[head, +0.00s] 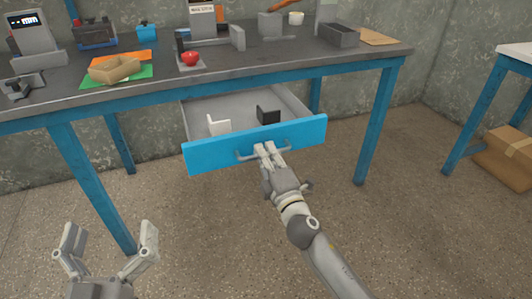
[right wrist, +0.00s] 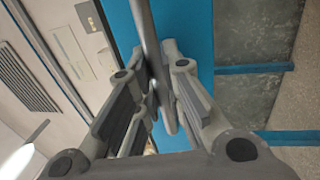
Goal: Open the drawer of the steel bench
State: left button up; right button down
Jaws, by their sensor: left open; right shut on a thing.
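The steel bench (head: 340,66) has a dark grey top and blue legs. Its drawer (head: 205,156) has a blue front and is pulled out, with its grey inside showing. A white piece (head: 218,125) and a black piece (head: 268,115) stand in it. My right gripper (head: 266,150) is shut on the drawer's grey bar handle (head: 247,154). In the right wrist view the handle (right wrist: 149,40) runs between the fingers, against the blue front. My left gripper (head: 107,245) is open and empty, low at the left, apart from the bench.
A cardboard box (head: 505,150) stands on the floor under another table at the right. The floor before the bench is clear.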

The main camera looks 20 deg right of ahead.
jog(key=c, duration=1.5)
grip_release()
jog(key=shift+c, duration=0.2)
jog(key=s+f, duration=0.2)
jog(key=s, duration=0.9)
jog(key=shift+s+d+f, duration=0.2)
jog(key=shift+s, duration=0.15)
